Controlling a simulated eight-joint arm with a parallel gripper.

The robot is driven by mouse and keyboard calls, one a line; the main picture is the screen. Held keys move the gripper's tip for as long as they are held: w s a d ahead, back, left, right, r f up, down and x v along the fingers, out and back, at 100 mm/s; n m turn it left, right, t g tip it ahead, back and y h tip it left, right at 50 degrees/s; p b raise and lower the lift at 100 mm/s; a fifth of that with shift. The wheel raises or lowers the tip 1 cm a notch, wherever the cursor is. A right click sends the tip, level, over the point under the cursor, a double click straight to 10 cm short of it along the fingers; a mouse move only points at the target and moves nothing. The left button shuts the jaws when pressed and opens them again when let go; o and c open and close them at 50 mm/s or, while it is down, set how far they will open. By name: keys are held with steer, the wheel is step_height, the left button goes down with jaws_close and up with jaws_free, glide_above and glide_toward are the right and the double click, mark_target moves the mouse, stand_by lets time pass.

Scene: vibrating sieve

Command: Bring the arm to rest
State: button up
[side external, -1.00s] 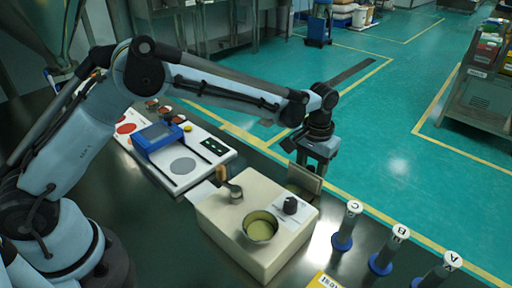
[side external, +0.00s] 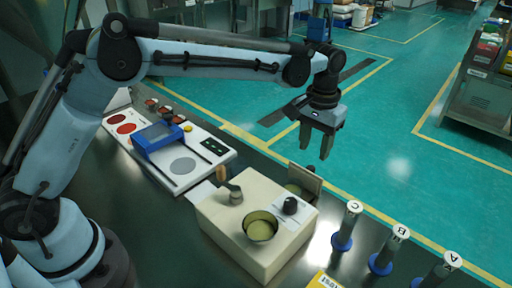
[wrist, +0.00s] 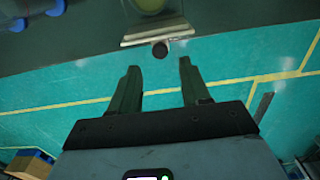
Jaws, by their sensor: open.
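My gripper (side external: 316,146) is open and empty. It hangs with its fingers pointing down, in the air above and behind the cream sieve machine (side external: 222,222) in the side view. In the wrist view my gripper (wrist: 157,72) shows two fingers spread apart with only floor between them. The machine carries a metal cup (side external: 260,227), a dark knob (side external: 290,205) and a small wooden-handled tool (side external: 230,186). At its back edge stands an upright flap (side external: 305,180), with a round container partly hidden beside it. The flap also shows in the wrist view (wrist: 158,31).
A white panel with a blue device (side external: 158,140) lies left of the machine. Three capped cylinders marked C (side external: 347,225), B (side external: 389,249) and A (side external: 438,270) stand to the right on the dark table (side external: 150,235). The air around my gripper is clear.

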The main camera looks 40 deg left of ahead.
steer(key=shift+r, duration=0.15)
steer(key=s+a+r+t, duration=0.4)
steer(key=s+a+r, duration=0.4)
steer(key=s+a, duration=0.15)
steer(key=s+a+f+t, duration=0.3)
steer(key=s+a, duration=0.3)
steer(key=s, duration=0.5)
steer(key=shift+a+f, duration=0.25)
steer(key=shift+f, duration=0.05)
